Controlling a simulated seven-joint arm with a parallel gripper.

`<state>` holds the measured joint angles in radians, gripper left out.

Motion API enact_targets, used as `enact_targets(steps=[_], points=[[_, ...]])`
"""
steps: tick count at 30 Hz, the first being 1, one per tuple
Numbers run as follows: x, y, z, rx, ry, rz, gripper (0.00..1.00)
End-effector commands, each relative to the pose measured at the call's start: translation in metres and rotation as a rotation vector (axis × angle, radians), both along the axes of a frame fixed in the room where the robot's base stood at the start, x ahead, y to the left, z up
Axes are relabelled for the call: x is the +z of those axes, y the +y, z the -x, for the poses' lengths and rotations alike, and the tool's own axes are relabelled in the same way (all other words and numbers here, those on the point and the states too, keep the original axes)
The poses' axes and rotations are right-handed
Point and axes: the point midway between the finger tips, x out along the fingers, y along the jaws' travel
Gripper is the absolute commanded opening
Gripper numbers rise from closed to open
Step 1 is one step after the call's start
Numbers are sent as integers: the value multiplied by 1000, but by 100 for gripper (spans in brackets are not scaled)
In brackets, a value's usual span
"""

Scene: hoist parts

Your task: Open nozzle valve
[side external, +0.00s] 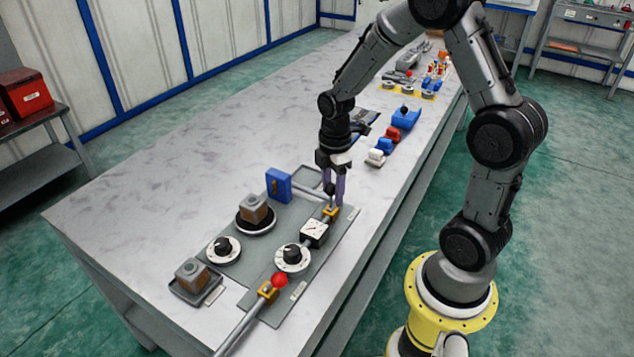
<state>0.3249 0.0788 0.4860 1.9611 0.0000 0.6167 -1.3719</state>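A grey panel (322,258) on the table carries a pipe line with two brass valves. The far brass valve (331,213) has a dark-knobbed lever (330,189). The near brass valve (266,290) has a red ball knob (279,280). Which one is the nozzle valve is not labelled legibly. My gripper (335,194) points down at the far valve, with its purplish fingers right at the dark knob. The fingers hide part of the lever, and I cannot tell whether they grip it.
A square gauge (314,233) and a dial (292,257) sit close to the far valve. A blue block (279,185) stands left of my gripper. Brown-grey blocks (255,208) and another dial (223,249) are farther left. Coloured blocks (387,138) lie behind. The left tabletop is clear.

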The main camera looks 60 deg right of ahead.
Motion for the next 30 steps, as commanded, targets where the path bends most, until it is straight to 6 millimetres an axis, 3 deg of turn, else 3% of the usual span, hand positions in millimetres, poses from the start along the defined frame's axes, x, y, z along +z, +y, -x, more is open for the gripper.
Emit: enact_targets(steps=[25,27,30], points=[[-5,0,22,0,-1,1,52],[-5,0,21,0,-1,1,60],[-5,0,21,0,-1,1,60]])
